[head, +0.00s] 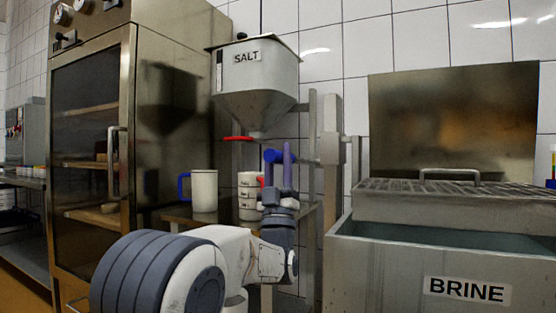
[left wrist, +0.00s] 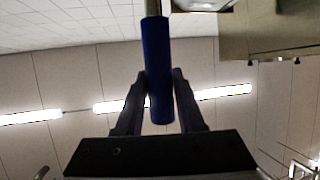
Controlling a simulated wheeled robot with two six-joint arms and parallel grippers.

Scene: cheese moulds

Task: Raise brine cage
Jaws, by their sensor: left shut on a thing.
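My left gripper (head: 280,158) is shut on a blue cylindrical handle (left wrist: 157,70), which stands upright between its two dark fingers in the left wrist view. In the head view the blue handle (head: 271,156) shows beside the fingers, below the salt hopper and left of a metal post (head: 332,150) with a short horizontal bar. The brine tank (head: 380,266), labelled BRINE, is at the right, with its inside partly visible. A slatted metal top with a bar handle, seemingly the brine cage (head: 480,188), shows at the tank's back. Its lower part is hidden. My right gripper is not in view.
A glass-fronted cabinet (head: 92,150) is at the left.

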